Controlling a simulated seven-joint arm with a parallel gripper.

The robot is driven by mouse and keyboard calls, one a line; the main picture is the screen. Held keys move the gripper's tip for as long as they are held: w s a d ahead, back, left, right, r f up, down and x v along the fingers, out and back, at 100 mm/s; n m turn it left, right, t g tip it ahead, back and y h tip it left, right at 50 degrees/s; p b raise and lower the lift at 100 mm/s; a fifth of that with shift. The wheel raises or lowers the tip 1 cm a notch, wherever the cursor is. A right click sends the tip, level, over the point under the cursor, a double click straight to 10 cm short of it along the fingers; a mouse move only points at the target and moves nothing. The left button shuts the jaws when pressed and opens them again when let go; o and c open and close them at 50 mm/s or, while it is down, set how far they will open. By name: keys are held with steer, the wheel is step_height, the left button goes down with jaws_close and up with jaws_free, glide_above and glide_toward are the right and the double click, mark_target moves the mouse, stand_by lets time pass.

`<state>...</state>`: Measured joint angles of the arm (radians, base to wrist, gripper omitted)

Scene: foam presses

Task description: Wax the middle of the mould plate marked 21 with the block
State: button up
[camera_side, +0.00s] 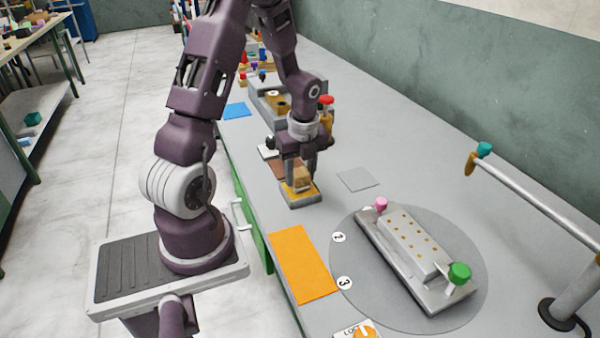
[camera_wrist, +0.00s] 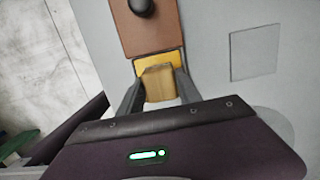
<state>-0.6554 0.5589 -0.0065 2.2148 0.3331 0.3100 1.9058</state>
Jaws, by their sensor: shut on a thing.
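My gripper (camera_side: 300,172) is shut on a tan block (camera_side: 302,182). In the wrist view the block (camera_wrist: 158,84) sits between the two fingers. It is at a shallow tray with a yellow-orange surface (camera_side: 291,194), which also shows behind the block in the wrist view (camera_wrist: 147,66). I cannot tell whether the block touches that surface. A long grey mould plate (camera_side: 413,243) with rows of brass dots lies on a round grey disc (camera_side: 362,290), right of my gripper. A pink knob and a green knob are at its ends. No number 21 is readable on it.
A brown panel (camera_wrist: 147,32) with a black knob lies beside the tray. An orange sheet (camera_side: 303,265) lies at the front edge, a grey square (camera_side: 358,179) on the bench. A teal-tipped bar (camera_side: 535,200) stands at right. Grey presses (camera_side: 268,100) stand behind my arm.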

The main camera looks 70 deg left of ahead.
mark_target(299, 170)
steer(key=shift+f, duration=0.45)
stand_by(0.9)
steer(key=shift+r, duration=3.6)
